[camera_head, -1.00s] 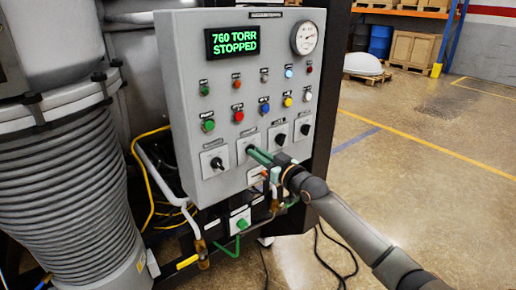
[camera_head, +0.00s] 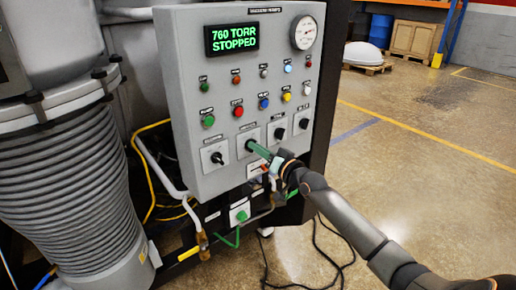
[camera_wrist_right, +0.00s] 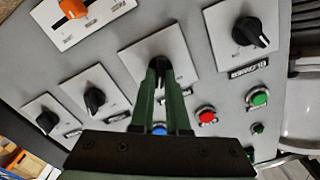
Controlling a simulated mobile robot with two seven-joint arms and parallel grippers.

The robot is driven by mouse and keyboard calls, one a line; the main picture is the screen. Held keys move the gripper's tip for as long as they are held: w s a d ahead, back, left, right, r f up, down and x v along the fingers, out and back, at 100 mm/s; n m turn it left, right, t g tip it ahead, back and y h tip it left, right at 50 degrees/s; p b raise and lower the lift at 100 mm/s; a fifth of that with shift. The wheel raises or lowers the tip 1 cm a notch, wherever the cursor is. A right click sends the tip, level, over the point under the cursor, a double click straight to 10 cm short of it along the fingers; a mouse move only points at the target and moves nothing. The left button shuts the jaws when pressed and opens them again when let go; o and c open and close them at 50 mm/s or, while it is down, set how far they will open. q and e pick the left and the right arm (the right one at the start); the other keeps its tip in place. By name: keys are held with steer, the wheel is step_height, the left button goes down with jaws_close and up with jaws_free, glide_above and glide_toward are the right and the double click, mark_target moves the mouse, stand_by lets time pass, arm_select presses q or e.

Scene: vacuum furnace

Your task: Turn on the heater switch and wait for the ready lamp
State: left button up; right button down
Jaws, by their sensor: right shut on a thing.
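The grey control panel (camera_head: 185,100) carries a row of rotary switches with black knobs on white plates. My right gripper (camera_head: 252,147), with green fingers, is shut on the second knob from the left. The right wrist view shows this black knob (camera_wrist_right: 158,68) between the fingertips. I cannot read that switch's label. The display (camera_head: 232,39) reads "760 TORR STOPPED" in green. Small lamps, such as a green one (camera_head: 204,87) and a light blue one (camera_head: 288,68), sit above the push buttons. I cannot tell which is the ready lamp. My left gripper is not in view.
Neighbouring knobs (camera_head: 217,158) and (camera_head: 279,133) sit close on either side. An orange-handled switch (camera_wrist_right: 73,8) is just below. A round gauge (camera_head: 304,33) is at the panel's top right. A ribbed vessel (camera_head: 65,190) stands left.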

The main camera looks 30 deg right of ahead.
stand_by(0.3)
steer(key=c, duration=0.9)
jaws_free()
steer(key=shift+s, duration=0.1)
steer(key=s+d, duration=0.1)
steer(key=s, duration=1.1)
steer(key=shift+s, duration=0.15)
steer(key=s+a+f+n+g, duration=0.2)
steer(key=s+a+f, duration=0.25)
steer(key=f, duration=0.55)
steer(key=s+a+f+n+g, duration=0.1)
steer(key=s+a+f+g, duration=0.3)
steer(key=f, duration=0.6)
steer(key=s+a+f+n+g, duration=0.2)
steer(key=s+a+f+n, duration=0.2)
steer(key=s+a+f, duration=0.8)
steer(key=s+a, duration=0.1)
steer(key=a, duration=0.2)
steer(key=shift+s+g+y, duration=0.3)
steer(key=shift+y, duration=0.1)
